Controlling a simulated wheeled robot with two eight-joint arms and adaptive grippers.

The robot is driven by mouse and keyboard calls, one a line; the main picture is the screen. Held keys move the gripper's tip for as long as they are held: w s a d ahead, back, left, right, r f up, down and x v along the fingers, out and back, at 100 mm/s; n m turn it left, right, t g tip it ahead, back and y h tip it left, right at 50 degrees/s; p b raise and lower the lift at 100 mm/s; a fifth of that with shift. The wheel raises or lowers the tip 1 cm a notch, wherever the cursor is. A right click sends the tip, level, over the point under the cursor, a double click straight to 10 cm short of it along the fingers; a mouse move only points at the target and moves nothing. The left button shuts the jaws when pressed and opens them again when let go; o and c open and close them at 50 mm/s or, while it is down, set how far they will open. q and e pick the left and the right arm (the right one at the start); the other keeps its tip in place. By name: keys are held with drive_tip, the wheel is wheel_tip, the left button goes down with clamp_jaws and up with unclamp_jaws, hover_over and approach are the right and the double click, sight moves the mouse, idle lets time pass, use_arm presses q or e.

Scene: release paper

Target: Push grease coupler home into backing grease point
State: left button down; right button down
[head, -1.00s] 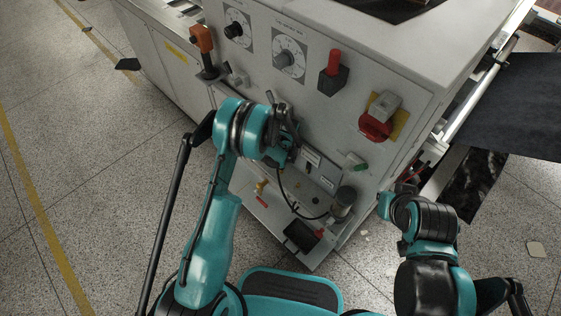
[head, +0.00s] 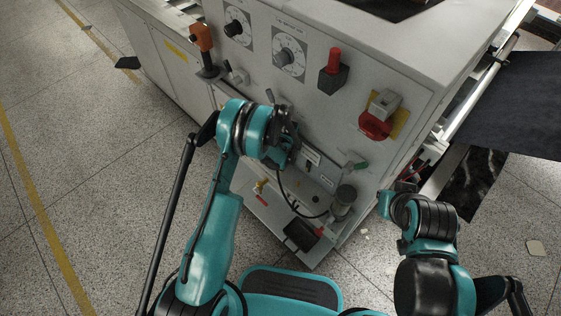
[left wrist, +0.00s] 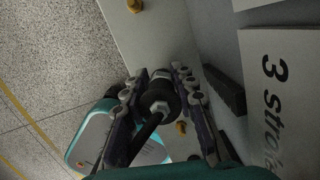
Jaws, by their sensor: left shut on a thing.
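My left gripper (left wrist: 160,108) is shut on the dark, round grease coupler (left wrist: 160,93), with its pale metal tip pointing away from the wrist. A dark hose or rod runs back from the coupler. In the head view, my left gripper (head: 288,150) is close to the machine's front panel, and my arm hides most of the coupler. Two brass-coloured fittings show in the left wrist view, one at the top (left wrist: 135,5) and one (left wrist: 182,127) beside the right finger. I cannot tell which is the backing grease point. My right gripper (head: 392,196) is right of the machine, its fingers unclear.
A black hose (head: 290,202) loops to a grey cylinder (head: 343,201) low on the machine. A "3 stro…" label plate (left wrist: 280,95) and a dark block (left wrist: 224,90) lie close right of the gripper.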

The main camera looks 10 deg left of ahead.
use_arm(q)
drive_tip(key=shift+f, duration=1.05)
drive_tip(key=c, duration=1.1)
unclamp_jaws()
drive_tip(key=shift+c, duration=0.2)
drive_tip(key=shift+r, duration=0.15)
drive_tip(key=r, duration=0.7)
drive_tip(key=shift+s+d+r, duration=0.1)
drive_tip(key=shift+s+d, duration=0.3)
drive_tip(key=shift+s, duration=0.1)
